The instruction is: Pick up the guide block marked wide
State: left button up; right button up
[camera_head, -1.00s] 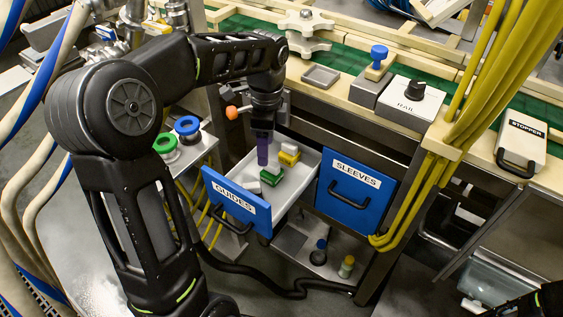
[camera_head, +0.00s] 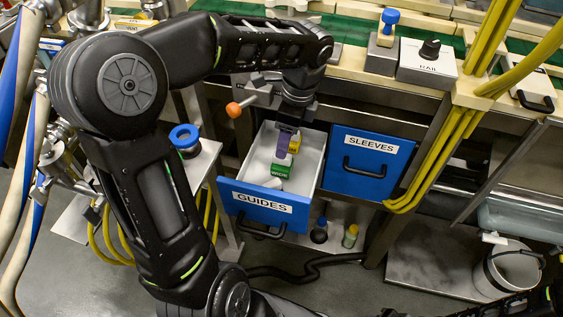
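The guide block marked wide (camera_head: 281,171) is green with a white label. It lies in the open blue-fronted drawer labelled GUIDES (camera_head: 262,203). My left gripper (camera_head: 284,152) points down into this drawer, its purple fingers just above or against the far side of the green block. I cannot tell whether they touch it, or how far apart they are. A yellow block (camera_head: 294,145) sits just behind and right of the fingers, partly hidden. A pale piece (camera_head: 272,184) lies in front of the green block. My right gripper is not in view.
The blue drawer labelled SLEEVES (camera_head: 362,163) is shut, to the right. An orange knob (camera_head: 234,110) stands near my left forearm. A blue-topped spool (camera_head: 185,139) is on the side table. Yellow hoses (camera_head: 452,134) hang right of the drawers. A bucket (camera_head: 509,270) stands lower right.

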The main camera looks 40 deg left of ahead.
aim_at(282, 163)
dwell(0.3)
pick_arm(q)
jog(key=shift+a+f, duration=0.1)
jog(key=shift+f, duration=1.2)
jog(key=f, duration=0.1)
jog(key=f+b, duration=0.1)
jog(key=f, duration=0.3)
jog(key=shift+s+a+f+b, duration=0.1)
jog(key=shift+s+a+b, duration=0.15)
jog(key=shift+s+b, duration=0.1)
jog(key=c, duration=1.2)
jog(key=shift+o, duration=0.2)
